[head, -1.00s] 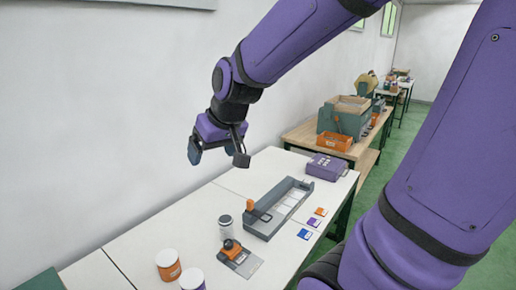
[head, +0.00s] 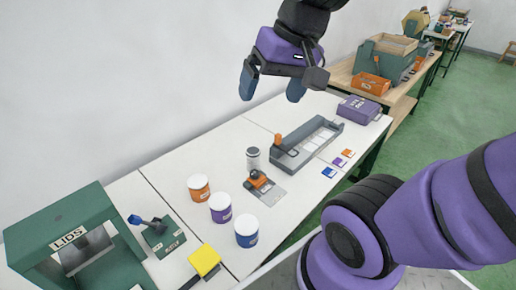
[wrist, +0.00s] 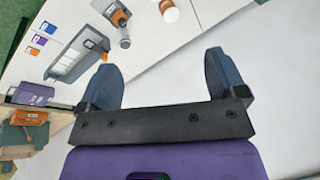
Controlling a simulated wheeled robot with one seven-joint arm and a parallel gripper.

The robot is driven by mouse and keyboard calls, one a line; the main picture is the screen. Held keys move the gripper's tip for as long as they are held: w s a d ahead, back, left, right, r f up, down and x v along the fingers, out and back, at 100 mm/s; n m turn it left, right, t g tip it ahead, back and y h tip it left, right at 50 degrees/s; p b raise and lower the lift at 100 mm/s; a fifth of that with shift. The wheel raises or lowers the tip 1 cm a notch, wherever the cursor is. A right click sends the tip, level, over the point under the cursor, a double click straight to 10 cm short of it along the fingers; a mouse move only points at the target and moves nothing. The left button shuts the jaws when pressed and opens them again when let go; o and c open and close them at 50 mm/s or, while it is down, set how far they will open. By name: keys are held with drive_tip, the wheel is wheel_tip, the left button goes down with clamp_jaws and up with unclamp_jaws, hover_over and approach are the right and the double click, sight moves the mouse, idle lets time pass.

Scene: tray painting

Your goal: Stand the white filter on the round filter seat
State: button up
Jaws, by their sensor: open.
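A small whitish cylinder with a grey top (head: 253,158) stands upright on the white table, just left of the long grey tray. It looks like the white filter, but I cannot be sure. It also shows in the wrist view (wrist: 124,39). I cannot pick out the round filter seat for certain. An orange device with a dark knob (head: 258,180) sits on a grey plate in front of the cylinder. My gripper (head: 272,92) is open and empty, high above the table's back part. Its two blue fingers (wrist: 161,78) are wide apart in the wrist view.
The long grey tray (head: 290,157) has an orange post. Orange (head: 199,190), purple (head: 220,210) and blue (head: 246,234) white-topped pots stand nearer. A green LIDS box (head: 45,222), a yellow-topped block (head: 204,260) and a purple case (head: 359,108) flank them. The table's back left is clear.

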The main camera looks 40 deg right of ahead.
drive_tip(key=w+a+f+m+g+y, duration=0.2)
drive_tip(key=w+f+m+y, duration=0.45)
drive_tip(key=w, duration=0.25)
drive_tip(key=m+t+h, duration=0.4)
drive_tip(key=m+t, duration=0.8)
drive_tip(key=m, duration=1.1)
hover_over(259, 157)
drive_tip(key=s+d, duration=0.2)
drive_tip(key=s, duration=0.2)
wheel_tip(259, 157, down, 28)
drive_tip(key=shift+g, duration=0.3)
wheel_tip(259, 157, down, 8)
drive_tip(key=shift+a+r, duration=0.1)
drive_tip(key=shift+a, duration=0.05)
drive_tip(key=shift+w+a+f, duration=0.25)
drive_tip(key=shift+w+f, duration=0.4)
drive_tip(key=shift+x, duration=2.95)
drive_tip(key=c, duration=1.2)
drive_tip(key=shift+o, duration=0.2)
